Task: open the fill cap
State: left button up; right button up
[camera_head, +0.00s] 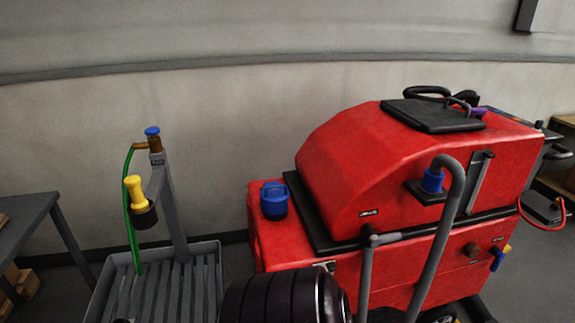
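The blue fill cap (274,200) sits on the left end of the red scrubber machine (350,160), on the lower red ledge beside the raised red tank. It looks seated, with its lid down. No gripper touches it. Neither my left nor my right gripper shows in the head view.
A grey drain stand (170,200) with a green hose (127,210), a yellow nozzle (135,188) and a blue tap handle (152,131) stands to the left. A grey table (30,215) is at far left. A grey bent pipe (440,235) rises in front of the machine.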

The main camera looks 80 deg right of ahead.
aim_at(274, 196)
jog(key=l+z, duration=0.1)
jog(key=z, duration=2.45)
